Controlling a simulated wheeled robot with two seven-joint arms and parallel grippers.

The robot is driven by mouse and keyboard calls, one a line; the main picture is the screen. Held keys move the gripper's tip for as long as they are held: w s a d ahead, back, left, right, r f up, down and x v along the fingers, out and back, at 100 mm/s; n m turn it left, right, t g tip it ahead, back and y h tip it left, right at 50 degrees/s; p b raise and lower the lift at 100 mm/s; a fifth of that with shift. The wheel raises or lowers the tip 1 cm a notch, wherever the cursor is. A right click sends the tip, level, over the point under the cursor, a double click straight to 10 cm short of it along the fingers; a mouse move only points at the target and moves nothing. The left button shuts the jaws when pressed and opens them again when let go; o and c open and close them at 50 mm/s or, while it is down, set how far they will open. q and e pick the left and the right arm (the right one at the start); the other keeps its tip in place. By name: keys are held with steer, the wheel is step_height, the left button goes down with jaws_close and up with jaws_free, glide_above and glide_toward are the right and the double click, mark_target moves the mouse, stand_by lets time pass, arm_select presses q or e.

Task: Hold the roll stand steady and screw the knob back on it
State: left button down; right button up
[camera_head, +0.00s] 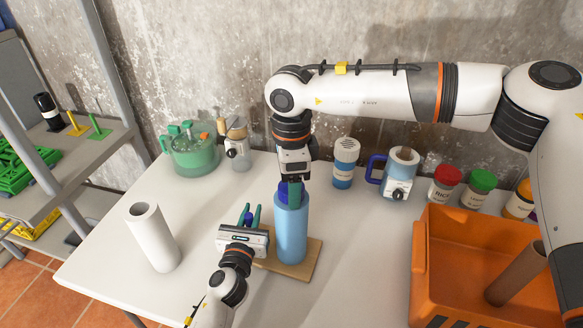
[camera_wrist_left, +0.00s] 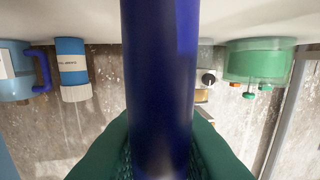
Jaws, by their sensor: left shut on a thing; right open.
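The roll stand has a wooden base (camera_head: 301,267) on the table and a thick light blue post (camera_head: 291,235). My left gripper (camera_head: 248,216) is left of this post, its green fingers shut on a dark blue upright, which seems part of the stand. That dark blue upright (camera_wrist_left: 160,80) fills the middle of the left wrist view; its foot is hidden. My right gripper (camera_head: 290,188) points down over the top of the light blue post, fingers open. A dark blue piece (camera_head: 283,191), apparently the knob, shows between its fingers at the post's top; I cannot tell how it is seated.
A white roll (camera_head: 152,238) stands at the left. A green pot (camera_head: 194,152), a blue-and-white canister (camera_head: 344,165), a mug (camera_head: 399,175) and lidded jars (camera_head: 443,185) line the back. An orange crate (camera_head: 440,235) is at the right.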

steer(key=shift+f, duration=0.25)
steer(key=c, duration=1)
steer(key=m, duration=0.5)
steer(key=o, duration=1.1)
steer(key=shift+r, duration=0.15)
steer(key=shift+r, duration=2.15)
